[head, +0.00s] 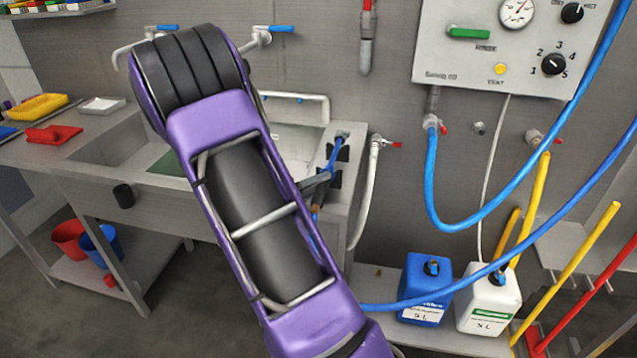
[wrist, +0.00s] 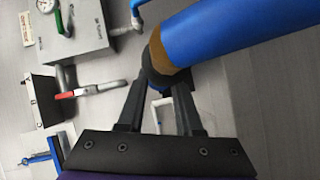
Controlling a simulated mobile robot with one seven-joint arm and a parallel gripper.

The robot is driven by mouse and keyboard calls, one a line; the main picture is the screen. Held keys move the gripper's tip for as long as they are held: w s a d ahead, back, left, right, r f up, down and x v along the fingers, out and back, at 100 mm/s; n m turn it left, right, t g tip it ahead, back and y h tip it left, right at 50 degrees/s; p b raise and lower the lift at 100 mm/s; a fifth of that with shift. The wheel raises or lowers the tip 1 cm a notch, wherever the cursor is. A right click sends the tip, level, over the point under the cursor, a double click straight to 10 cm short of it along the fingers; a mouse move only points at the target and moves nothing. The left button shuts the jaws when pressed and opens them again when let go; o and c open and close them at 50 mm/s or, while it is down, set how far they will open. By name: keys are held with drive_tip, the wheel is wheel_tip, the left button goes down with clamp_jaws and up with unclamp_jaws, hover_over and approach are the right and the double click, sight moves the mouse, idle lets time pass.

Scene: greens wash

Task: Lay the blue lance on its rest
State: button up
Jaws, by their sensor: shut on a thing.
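My gripper (wrist: 162,88) is shut on the blue lance (wrist: 235,42). In the wrist view the lance's thick blue body runs to the upper right, with a brown collar and a dark part at the fingertips. In the head view my purple arm hides much of the gripper. A grey finger (head: 316,182) shows beside the arm, with a thin blue length of the lance (head: 331,158) slanting above it. Two black fittings (head: 343,153) stand on the steel ledge close behind the lance. They may be the rest; I cannot tell whether the lance touches them.
A steel sink bench (head: 160,200) stands behind my arm. A blue hose (head: 560,215) sweeps across the right side. A blue jug (head: 425,285) and a white jug (head: 488,302) stand low at right, beside yellow and red handles. A control box (head: 500,40) hangs on the wall.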

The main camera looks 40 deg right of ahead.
drive_tip(key=o, duration=0.9)
drive_tip(key=p+v, duration=0.2)
drive_tip(key=v, duration=1.5)
drive_tip(key=shift+a, duration=0.2)
